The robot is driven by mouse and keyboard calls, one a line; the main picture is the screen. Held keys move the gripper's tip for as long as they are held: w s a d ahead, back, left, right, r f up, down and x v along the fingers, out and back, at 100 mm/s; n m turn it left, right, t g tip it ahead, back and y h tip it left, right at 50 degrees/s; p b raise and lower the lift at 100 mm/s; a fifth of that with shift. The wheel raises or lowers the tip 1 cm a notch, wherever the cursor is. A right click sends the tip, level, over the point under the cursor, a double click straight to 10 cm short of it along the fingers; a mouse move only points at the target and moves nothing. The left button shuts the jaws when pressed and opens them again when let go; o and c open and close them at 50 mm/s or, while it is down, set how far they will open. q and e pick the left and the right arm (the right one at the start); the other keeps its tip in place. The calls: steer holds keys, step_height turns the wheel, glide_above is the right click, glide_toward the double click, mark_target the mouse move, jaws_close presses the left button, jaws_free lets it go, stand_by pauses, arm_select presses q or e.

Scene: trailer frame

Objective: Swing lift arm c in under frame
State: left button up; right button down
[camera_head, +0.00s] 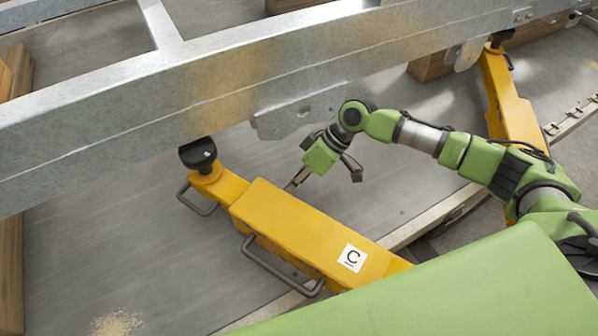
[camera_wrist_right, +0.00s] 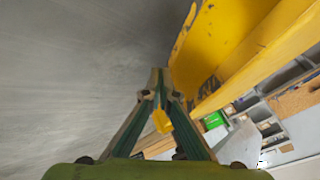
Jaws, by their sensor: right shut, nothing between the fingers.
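Lift arm c (camera_head: 290,222) is a yellow beam with a white "C" label (camera_head: 352,258), running from lower right to upper left. Its round black pad (camera_head: 198,154) is at the far end, by the lower edge of the galvanized frame (camera_head: 150,112); I cannot tell how far under it reaches. Two grey handles, a large one (camera_head: 268,268) and a small one (camera_head: 196,204), stick out on its left side. My right gripper (camera_head: 294,184) is shut and empty, its tips close beside the beam's far side. In the wrist view the shut tips (camera_wrist_right: 158,76) are left of the yellow arm (camera_wrist_right: 235,40); contact is unclear. My left gripper is out of view.
Another yellow lift arm (camera_head: 512,105) stands at the upper right under the frame. Wooden blocks (camera_head: 430,66) lie behind the frame rail. A bracket plate (camera_head: 300,112) hangs below the rail near my right arm. Grey floor left of arm c is open, with some sawdust (camera_head: 117,323).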

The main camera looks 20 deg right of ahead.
steer(key=shift+s+a, duration=0.25)
steer(key=shift+a, duration=0.05)
